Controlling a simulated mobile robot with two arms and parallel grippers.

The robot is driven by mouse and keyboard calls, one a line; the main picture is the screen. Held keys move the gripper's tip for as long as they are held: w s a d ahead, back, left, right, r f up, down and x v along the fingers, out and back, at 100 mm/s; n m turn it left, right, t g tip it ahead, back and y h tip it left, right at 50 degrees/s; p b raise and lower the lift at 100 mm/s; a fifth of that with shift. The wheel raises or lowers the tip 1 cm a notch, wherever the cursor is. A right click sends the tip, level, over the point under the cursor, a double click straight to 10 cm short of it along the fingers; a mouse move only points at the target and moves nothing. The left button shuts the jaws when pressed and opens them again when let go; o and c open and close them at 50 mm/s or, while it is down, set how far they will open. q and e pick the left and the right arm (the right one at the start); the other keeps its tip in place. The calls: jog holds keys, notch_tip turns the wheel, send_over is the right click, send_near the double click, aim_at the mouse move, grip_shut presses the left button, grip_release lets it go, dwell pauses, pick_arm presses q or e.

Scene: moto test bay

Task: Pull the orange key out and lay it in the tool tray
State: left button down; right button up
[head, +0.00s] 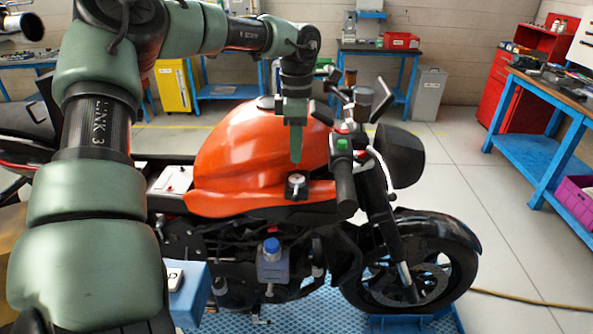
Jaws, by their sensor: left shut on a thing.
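My left gripper (296,158) points straight down in front of the motorcycle's orange tank (245,150). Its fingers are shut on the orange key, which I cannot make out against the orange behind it. A small black-and-silver lock (297,184) shows just below the fingertips, with a narrow gap in the picture. I cannot tell whether the key is still in the lock. A blue box-like surface (190,300) with a white item on it stands at the lower left, partly behind my arm; I cannot tell if it is the tool tray. My right gripper is out of view.
The handlebar grip (344,185) and mirror stand close to the right of my gripper. The motorcycle stands on a blue platform (320,318). A blue workbench (550,130) and red cabinet are at the right. Open floor (500,240) lies between.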

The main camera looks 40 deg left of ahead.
pick_arm(q)
jog(key=shift+r, duration=0.3)
